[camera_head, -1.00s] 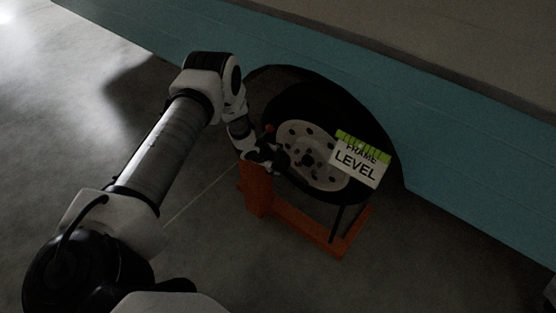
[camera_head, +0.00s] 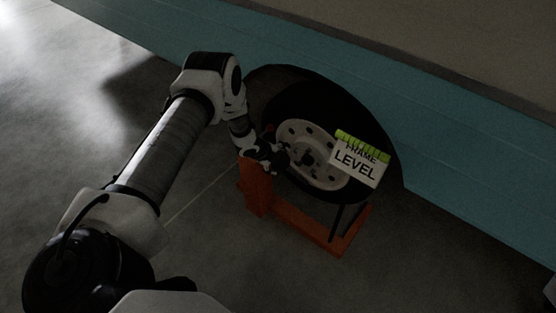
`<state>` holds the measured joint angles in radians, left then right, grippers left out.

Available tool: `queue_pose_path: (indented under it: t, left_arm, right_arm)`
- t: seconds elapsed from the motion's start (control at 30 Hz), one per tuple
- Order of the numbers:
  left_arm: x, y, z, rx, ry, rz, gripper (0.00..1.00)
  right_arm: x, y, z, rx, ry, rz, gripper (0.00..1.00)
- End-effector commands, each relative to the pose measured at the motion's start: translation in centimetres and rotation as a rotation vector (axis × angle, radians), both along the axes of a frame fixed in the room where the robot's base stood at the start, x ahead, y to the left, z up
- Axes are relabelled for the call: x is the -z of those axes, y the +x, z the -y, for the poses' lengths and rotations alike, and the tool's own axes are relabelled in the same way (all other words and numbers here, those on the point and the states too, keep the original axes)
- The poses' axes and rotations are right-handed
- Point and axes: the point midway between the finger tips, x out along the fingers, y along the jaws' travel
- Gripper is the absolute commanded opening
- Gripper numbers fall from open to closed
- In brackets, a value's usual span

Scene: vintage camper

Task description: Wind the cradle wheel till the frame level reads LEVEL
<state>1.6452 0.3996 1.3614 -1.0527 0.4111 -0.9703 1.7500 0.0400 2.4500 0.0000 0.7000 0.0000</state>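The frame level (camera_head: 357,160) is a white sign reading "FRAME LEVEL" with a green strip along its top. It shows in front of the right part of a camper wheel (camera_head: 310,150), a black tyre with a pale, holed hub. An orange cradle (camera_head: 315,222) stands on the floor below the wheel. My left gripper (camera_head: 279,160) is at the cradle's left post, by the left edge of the hub. It is dark and small, so its fingers and any grip are unclear. The cradle wheel cannot be made out apart from the gripper. My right gripper is out of view.
The teal camper body (camera_head: 470,205) runs along the right and overhangs the tyre at its arch. Bare grey concrete floor (camera_head: 210,240) lies left of and in front of the cradle. A thin pale line crosses the floor towards the cradle.

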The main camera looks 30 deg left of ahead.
Motion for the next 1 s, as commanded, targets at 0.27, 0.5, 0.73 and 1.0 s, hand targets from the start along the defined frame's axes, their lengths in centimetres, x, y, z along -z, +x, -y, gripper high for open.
queue_pose_path:
  t: [0.27, 0.5, 0.73, 1.0]
  left_arm:
    - [0.0, 0.0, -0.1, -0.002, 0.0, -0.001, 0.98]
    - [-1.6, -1.0, -0.5, -0.006, -0.002, -0.001, 0.98]
    - [-6.4, -4.2, -1.4, -0.007, -0.004, 0.002, 0.98]
    - [-9.7, -6.5, -2.0, -0.002, -0.002, -0.001, 0.98]
  right_arm:
    - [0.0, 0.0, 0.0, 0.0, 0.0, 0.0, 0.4]
    - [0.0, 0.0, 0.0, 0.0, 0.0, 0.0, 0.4]
    - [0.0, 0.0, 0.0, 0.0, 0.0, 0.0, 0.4]
    - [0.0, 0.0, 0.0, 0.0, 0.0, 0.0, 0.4]
